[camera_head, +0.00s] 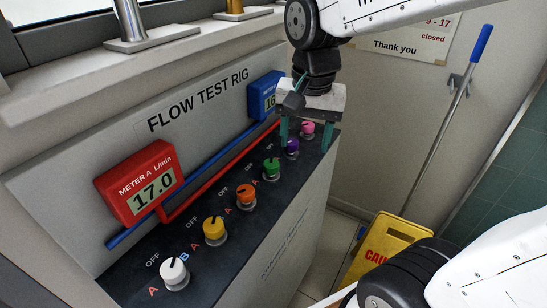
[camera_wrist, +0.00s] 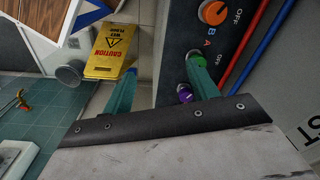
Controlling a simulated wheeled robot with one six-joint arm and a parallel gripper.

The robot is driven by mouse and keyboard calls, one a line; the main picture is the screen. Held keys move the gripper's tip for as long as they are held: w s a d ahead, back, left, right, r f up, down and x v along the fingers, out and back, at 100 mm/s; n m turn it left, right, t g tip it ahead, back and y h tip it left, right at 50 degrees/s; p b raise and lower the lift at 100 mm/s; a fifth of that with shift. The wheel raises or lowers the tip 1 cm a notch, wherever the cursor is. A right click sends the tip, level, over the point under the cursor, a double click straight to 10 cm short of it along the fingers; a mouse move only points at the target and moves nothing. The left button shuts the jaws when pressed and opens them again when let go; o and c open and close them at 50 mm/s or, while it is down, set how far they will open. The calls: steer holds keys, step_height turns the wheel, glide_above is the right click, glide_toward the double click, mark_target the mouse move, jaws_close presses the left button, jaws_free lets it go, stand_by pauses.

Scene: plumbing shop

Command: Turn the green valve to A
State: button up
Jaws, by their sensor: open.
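The green valve (camera_head: 271,169) is a round knob on the sloping dark panel of the flow test rig, between the orange valve and the purple valve. In the wrist view the green valve (camera_wrist: 195,57) is partly hidden behind one finger. My gripper (camera_head: 296,131) is open and empty, with its teal fingers pointing down near the purple valve (camera_head: 292,147), beyond the green one. In the wrist view my gripper (camera_wrist: 160,75) has its fingers spread wide, and the purple valve (camera_wrist: 184,93) shows beside one finger. I cannot tell whether a finger touches a knob.
Along the panel (camera_head: 212,262) stand the orange valve (camera_head: 246,196), yellow valve (camera_head: 214,230), white valve (camera_head: 174,273) and pink valve (camera_head: 308,129). A red meter A (camera_head: 140,182) reads 17.0. A blue meter (camera_head: 262,96) is partly hidden. A yellow caution sign (camera_head: 384,252) stands on the floor.

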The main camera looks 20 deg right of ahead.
mark_target(271, 162)
steer(key=w+f+m, duration=0.1)
steer(key=w+m, duration=0.1)
steer(key=w, duration=0.1)
steer(key=w+a+f+m, duration=0.1)
steer(key=w+f+m, duration=0.1)
steer(key=w, duration=0.2)
steer(key=w+a+f+m, duration=0.1)
steer(key=w+f+m, duration=0.1)
steer(key=w, duration=0.2)
steer(key=shift+w+f+m+g, duration=0.15)
steer(key=shift+f+m+g, duration=0.15)
steer(key=shift+m, duration=0.1)
steer(key=shift+w+f, duration=0.15)
steer(key=shift+f, duration=0.1)
step_height(271, 162, down, 7)
steer(key=shift+f, duration=0.2)
steer(key=c, duration=1)
